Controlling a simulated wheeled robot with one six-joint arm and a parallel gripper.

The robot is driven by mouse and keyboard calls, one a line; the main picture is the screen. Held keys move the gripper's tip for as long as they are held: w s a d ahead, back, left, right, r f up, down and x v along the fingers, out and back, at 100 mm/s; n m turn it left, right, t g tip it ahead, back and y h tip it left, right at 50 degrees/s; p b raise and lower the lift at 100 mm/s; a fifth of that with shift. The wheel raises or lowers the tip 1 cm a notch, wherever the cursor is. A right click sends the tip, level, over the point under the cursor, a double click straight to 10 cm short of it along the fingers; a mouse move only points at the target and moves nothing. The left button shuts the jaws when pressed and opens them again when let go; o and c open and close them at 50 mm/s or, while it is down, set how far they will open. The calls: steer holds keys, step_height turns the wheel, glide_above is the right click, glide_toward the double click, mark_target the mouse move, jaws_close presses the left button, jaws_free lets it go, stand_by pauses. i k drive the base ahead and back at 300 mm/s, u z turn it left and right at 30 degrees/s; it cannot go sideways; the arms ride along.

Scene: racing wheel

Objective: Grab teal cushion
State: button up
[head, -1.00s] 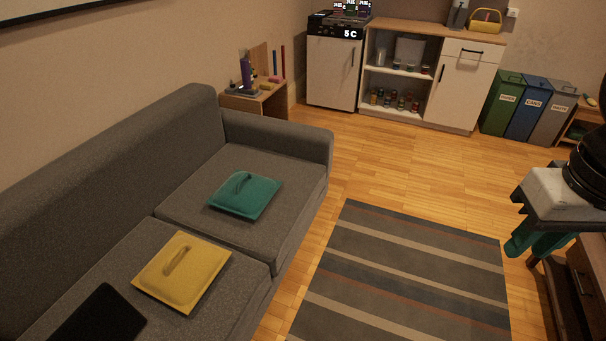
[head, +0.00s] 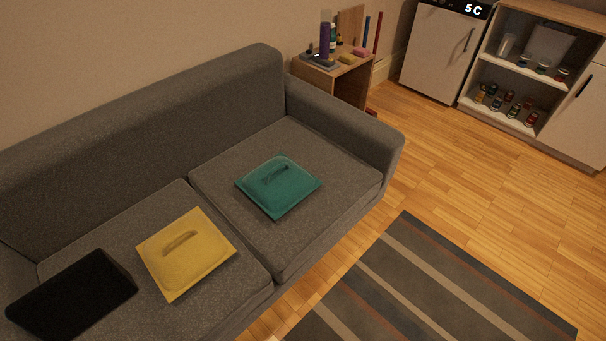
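The teal cushion (head: 278,187) is square with a raised handle on top. It lies flat on the right seat of the grey sofa (head: 150,115), in the middle of the head view. A yellow cushion (head: 186,252) of the same kind lies on the left seat. My gripper is not in view now.
A black flat object (head: 72,294) lies at the sofa's left end. A small wooden side table (head: 345,86) with bottles and small items stands beyond the right armrest (head: 345,135). A striped rug (head: 420,290) and open wooden floor (head: 480,165) lie in front. White cabinets (head: 440,52) stand at the back.

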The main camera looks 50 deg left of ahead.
mark_target(276, 184)
steer(key=u, duration=0.1)
steer(key=i, duration=0.7)
steer(key=u, duration=1.1)
steer(key=i, duration=0.7)
steer(key=u, duration=0.75)
